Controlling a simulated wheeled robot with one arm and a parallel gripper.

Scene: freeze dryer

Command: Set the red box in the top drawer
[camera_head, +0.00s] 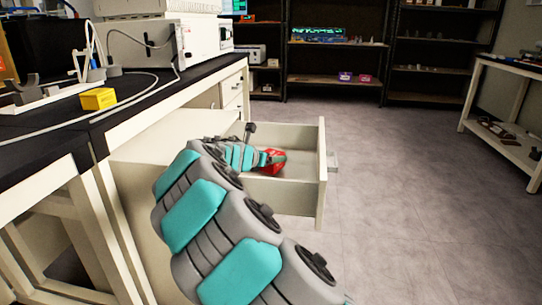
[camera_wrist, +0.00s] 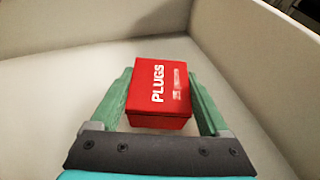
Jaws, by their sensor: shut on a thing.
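The red box (camera_wrist: 160,92), with "PLUGS" in white on its top, is between the two green fingers of my gripper (camera_wrist: 163,98) in the wrist view. My gripper is shut on it. In the head view the red box (camera_head: 273,161) is inside the open top drawer (camera_head: 322,165), partly hidden by my gripper (camera_head: 262,160). The drawer's white floor and walls (camera_wrist: 262,50) surround the box in the wrist view. I cannot tell whether the box touches the drawer floor.
A yellow box (camera_head: 98,99) sits on the black bench top (camera_head: 135,88) at left, near white lab equipment. Shelves (camera_head: 335,65) stand at the back and a side table (camera_head: 510,115) at right. The floor (camera_head: 410,210) right of the drawer is clear.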

